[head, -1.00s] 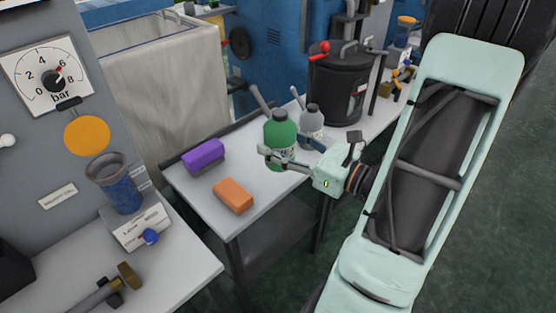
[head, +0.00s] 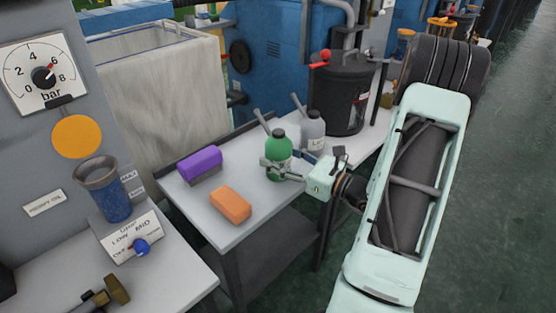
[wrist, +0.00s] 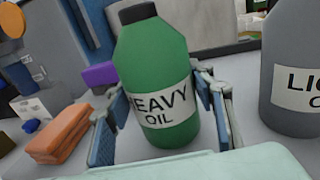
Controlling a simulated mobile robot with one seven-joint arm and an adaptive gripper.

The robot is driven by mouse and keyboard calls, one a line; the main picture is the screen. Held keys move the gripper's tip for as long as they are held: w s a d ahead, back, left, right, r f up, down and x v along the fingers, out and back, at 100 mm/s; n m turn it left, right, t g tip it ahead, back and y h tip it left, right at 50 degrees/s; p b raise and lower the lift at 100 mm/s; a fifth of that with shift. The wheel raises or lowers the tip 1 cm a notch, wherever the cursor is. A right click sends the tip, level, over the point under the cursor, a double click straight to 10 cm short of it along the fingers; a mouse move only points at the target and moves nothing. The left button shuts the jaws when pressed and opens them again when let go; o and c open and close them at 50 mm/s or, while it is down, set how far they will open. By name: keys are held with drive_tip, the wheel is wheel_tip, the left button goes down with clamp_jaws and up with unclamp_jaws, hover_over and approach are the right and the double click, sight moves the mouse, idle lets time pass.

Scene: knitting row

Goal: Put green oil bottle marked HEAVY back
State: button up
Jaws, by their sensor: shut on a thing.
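The green oil bottle (head: 279,150) is at the right part of the small grey table (head: 226,237) in the head view. In the wrist view the green bottle (wrist: 155,60) shows a white label reading HEAVY OIL and a dark cap. My gripper (head: 282,171) reaches it from the right, and its fingers (wrist: 160,122) are on both sides of the bottle, shut on it. The bottle looks slightly tilted in the wrist view. Whether its base touches the table I cannot tell.
A grey oil bottle (head: 313,132) stands close right of the green one; its label (wrist: 304,90) is partly cut off. A purple block (head: 200,163) and an orange block (head: 231,204) lie to the left. A black drum (head: 343,98) stands behind. The table's front is clear.

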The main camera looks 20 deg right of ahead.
drive_tip(key=o, duration=1.4)
drive_tip(key=shift+f, duration=0.2)
drive_tip(key=shift+r, duration=0.1)
drive_tip(key=shift+s+d+r, duration=0.1)
drive_tip(key=shift+r, duration=0.05)
drive_tip(key=p+v, duration=0.2)
drive_tip(key=v, duration=0.9)
drive_tip(key=shift+s+d, duration=0.1)
drive_tip(key=shift+s, duration=0.3)
